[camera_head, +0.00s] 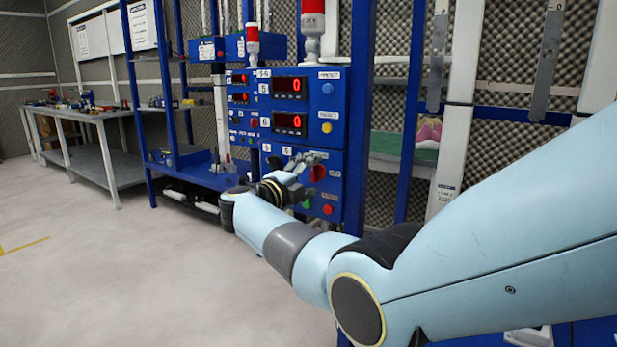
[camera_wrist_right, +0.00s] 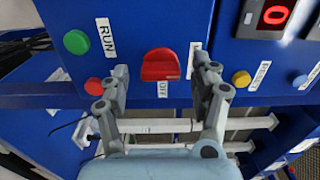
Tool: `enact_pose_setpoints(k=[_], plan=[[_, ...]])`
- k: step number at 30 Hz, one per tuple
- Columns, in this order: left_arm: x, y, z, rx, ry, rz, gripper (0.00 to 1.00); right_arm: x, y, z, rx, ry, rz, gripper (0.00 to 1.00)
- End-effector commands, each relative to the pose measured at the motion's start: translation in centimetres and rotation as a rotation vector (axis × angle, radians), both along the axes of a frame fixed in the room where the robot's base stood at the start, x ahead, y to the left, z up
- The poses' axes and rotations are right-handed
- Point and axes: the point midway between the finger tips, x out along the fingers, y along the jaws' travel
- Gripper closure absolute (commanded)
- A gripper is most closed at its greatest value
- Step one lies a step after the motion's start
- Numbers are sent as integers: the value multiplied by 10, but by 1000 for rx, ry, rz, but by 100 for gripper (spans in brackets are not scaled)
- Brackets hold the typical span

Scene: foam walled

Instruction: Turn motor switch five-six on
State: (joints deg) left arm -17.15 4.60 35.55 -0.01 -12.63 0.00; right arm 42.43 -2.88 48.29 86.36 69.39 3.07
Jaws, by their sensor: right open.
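The motor switch is a red rotary knob (camera_head: 317,172) on the lower part of the blue panel marked 5-6. In the wrist view the red knob (camera_wrist_right: 160,65) lies crosswise, with an OFF label (camera_wrist_right: 163,89) by its lower edge. My right gripper (camera_head: 303,162) is in front of the panel beside the knob. In the wrist view my right gripper (camera_wrist_right: 164,75) is open, with one fingertip on each side of the knob and a visible gap to each side. Whether the fingertips touch the panel is hard to tell. My left gripper is out of view.
A green button (camera_wrist_right: 76,42) with a RUN label and a red button (camera_wrist_right: 94,86) sit beside the knob. Red displays (camera_head: 290,88) reading 0 are above, with blue and yellow buttons. A workbench (camera_head: 85,112) stands far left. The floor (camera_head: 150,260) is clear.

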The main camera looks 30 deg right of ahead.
Motion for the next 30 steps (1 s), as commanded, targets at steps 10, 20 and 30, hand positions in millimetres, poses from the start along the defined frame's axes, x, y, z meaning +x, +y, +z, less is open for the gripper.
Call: enact_pose_setpoints(k=[10,20,30], plan=[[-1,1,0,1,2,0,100,-11,28,-1,3,-1,1,37],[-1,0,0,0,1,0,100,-28,68,-1,1,0,1,37],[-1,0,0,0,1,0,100,-28,70,0,0,0,1,37]])
